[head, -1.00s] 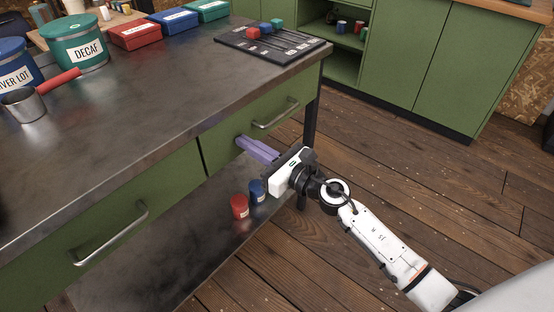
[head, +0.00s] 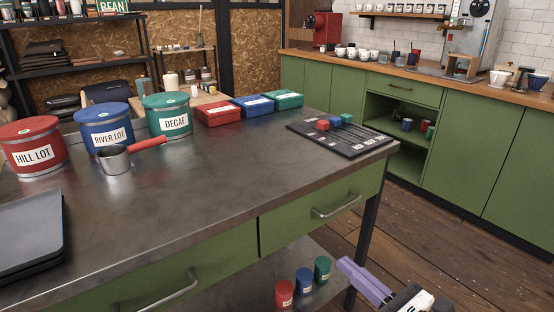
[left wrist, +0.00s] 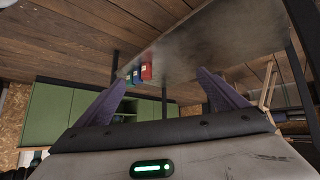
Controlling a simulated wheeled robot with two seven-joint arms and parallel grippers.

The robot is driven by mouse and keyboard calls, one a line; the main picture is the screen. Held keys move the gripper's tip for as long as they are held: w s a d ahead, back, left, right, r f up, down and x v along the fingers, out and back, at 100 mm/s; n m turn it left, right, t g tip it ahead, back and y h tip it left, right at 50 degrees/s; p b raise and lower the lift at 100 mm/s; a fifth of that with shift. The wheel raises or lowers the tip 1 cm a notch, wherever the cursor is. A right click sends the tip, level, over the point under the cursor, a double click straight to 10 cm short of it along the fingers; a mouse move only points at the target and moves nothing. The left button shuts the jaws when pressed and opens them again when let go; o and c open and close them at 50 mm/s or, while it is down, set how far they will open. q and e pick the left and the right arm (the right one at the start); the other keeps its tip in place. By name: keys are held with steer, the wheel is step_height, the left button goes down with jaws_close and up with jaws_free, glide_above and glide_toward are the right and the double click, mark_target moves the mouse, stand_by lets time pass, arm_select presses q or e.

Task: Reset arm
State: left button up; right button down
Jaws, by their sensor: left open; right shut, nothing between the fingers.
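My right gripper (head: 362,281), with purple fingers, is shut and empty at the bottom right of the head view. It is in front of the workbench's right end, near the lower shelf. My left gripper (left wrist: 161,76) shows in the left wrist view with its two purple fingers spread apart and nothing between them. That view looks upside down, with the red, blue and green tins beyond the fingers. The left arm is not in the head view.
The metal-topped workbench (head: 215,185) holds labelled tins, a scoop (head: 117,160), coloured boxes and a dark board (head: 358,143). Its drawers are shut. A red tin (head: 284,292), blue tin (head: 304,280) and green tin (head: 322,268) stand on its lower shelf. Wooden floor is clear at right.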

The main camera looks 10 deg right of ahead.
arm_select(q)
step_height(320, 180, up, 7)
steer(key=p, duration=0.9)
steer(key=shift+a, duration=0.3)
arm_select(e)
steer(key=s+a+f+n+g+h, duration=0.2)
steer(key=s+f+n, duration=0.5)
steer(key=n, duration=1)
steer(key=s+a+f+n+g+h, duration=0.2)
steer(key=s+f+n+g, duration=0.3)
steer(key=s+n, duration=0.8)
step_height(320, 180, down, 2)
steer(key=n+h, duration=0.1)
steer(key=n, duration=0.2)
steer(key=shift+s+n+h, duration=0.2)
steer(key=shift+n+h, duration=0.2)
steer(key=shift+a+f, duration=0.1)
